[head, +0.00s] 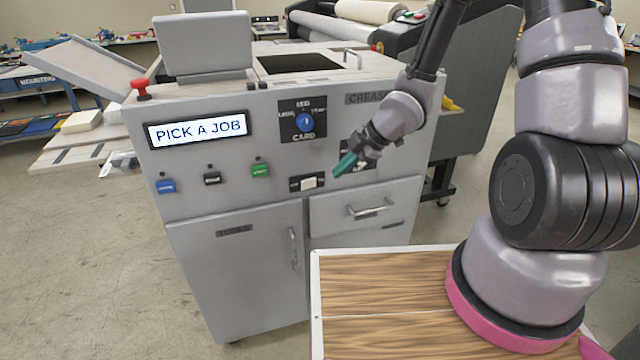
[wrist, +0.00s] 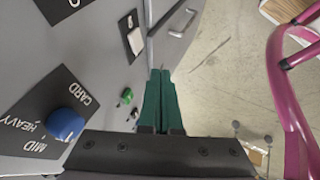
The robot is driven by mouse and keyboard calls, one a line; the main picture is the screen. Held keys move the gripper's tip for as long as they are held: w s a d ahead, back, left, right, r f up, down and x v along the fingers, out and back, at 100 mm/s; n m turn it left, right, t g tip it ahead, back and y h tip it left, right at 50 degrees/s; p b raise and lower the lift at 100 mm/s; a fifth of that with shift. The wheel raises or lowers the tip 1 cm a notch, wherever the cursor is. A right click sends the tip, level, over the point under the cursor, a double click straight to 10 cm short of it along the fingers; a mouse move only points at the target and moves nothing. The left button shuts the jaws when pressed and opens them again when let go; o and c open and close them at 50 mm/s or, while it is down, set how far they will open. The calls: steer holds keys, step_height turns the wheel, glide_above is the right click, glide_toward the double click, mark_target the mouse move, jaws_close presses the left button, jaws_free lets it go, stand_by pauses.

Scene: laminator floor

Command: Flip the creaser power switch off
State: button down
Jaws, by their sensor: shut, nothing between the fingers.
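The grey creaser (head: 240,100) stands in front of me. A white rocker switch (head: 309,183) sits on a small black plate on its front panel, below the blue dial; it also shows in the wrist view (wrist: 135,41). A second black plate (head: 369,164) is partly hidden behind my gripper. I cannot read either plate's label, so I cannot tell which is the power switch. My gripper (head: 344,164) has its teal fingers shut and empty, to the right of and slightly above the white rocker. In the wrist view the fingertips (wrist: 160,73) are apart from the rocker.
The blue dial (head: 304,121), green button (head: 260,170), black button (head: 212,179), blue button (head: 166,186) and red stop button (head: 141,88) are nearby. The screen (head: 198,130) reads "PICK A JOB". A drawer handle (head: 370,209) protrudes below.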

mark_target(312, 182)
stand_by(0.3)
steer(key=x, duration=0.3)
steer(key=w+x, duration=0.1)
steer(key=x, duration=0.3)
steer(key=w+r+x, duration=0.1)
steer(key=x, duration=0.3)
steer(key=shift+w+a+f, duration=0.15)
steer(key=shift+a, duration=0.25)
steer(key=shift+w+a, duration=0.25)
steer(key=shift+w, duration=0.25)
